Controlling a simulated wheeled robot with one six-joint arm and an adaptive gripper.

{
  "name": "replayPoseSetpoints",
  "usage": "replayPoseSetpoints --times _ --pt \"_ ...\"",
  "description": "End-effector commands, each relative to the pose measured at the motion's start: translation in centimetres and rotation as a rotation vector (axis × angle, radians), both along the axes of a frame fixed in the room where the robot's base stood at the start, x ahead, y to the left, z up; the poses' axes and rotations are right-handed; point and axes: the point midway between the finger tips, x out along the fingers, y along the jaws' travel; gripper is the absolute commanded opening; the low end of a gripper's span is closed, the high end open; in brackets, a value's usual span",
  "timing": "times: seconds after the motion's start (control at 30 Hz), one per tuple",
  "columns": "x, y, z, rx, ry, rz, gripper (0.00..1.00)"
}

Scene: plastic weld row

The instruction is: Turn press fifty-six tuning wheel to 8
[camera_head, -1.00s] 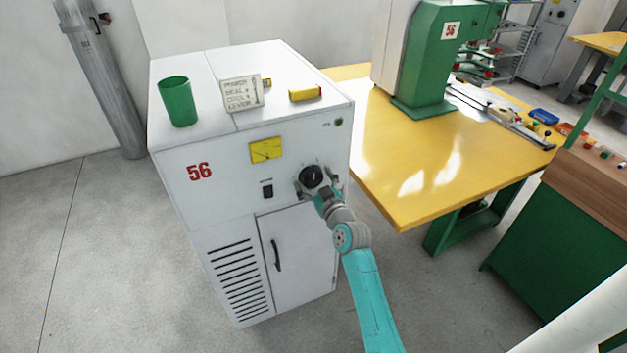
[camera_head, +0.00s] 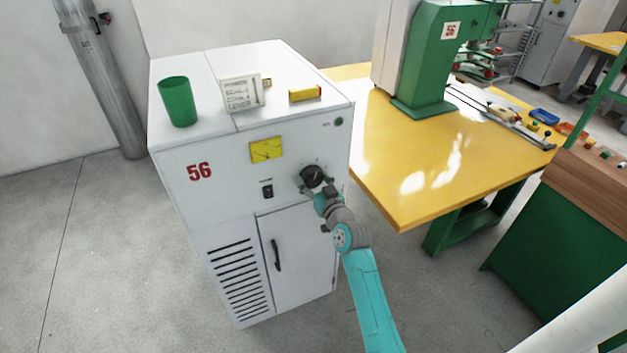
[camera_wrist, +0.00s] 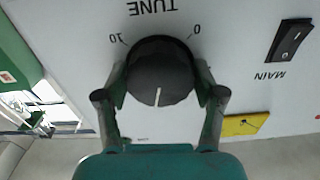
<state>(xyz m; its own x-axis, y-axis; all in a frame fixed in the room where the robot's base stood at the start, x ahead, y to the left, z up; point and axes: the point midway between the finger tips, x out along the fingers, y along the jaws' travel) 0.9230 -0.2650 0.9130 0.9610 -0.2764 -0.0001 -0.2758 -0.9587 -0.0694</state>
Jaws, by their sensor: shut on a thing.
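The tuning wheel (camera_head: 312,176) is a round black knob on the front of the white cabinet marked 56 (camera_head: 190,215). In the wrist view the wheel (camera_wrist: 160,78) shows a white pointer line, and the panel appears upside down, with "TUNE" above, "10" at upper left and "0" at upper right. The line points nearly straight down there, away from TUNE, roughly midway between 0 and 10. No 8 mark is readable. My gripper (camera_wrist: 160,70) is shut on the wheel, one finger on each side. It also shows in the head view (camera_head: 317,187), partly covering the wheel.
A yellow table (camera_head: 420,165) with a green press (camera_head: 430,60) adjoins at right.

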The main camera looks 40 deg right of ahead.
Motion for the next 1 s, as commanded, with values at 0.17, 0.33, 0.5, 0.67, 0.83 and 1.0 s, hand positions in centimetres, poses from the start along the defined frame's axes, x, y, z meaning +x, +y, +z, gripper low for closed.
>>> replayPoseSetpoints --times 0.17,0.33,0.5,0.67,0.83,1.0 --pt "0.0 0.01 0.0 0.16 -0.046 0.0 0.34" --pt "0.0 0.01 -0.01 0.315 -0.091 0.0 0.34" --pt "0.0 0.01 -0.01 0.47 -0.135 0.0 0.34" --pt "0.0 0.01 -0.01 0.616 -0.177 0.0 0.34" --pt "0.0 0.01 -0.01 0.764 -0.22 0.0 0.34" --pt "-0.01 0.01 -0.01 0.893 -0.257 0.0 0.34"
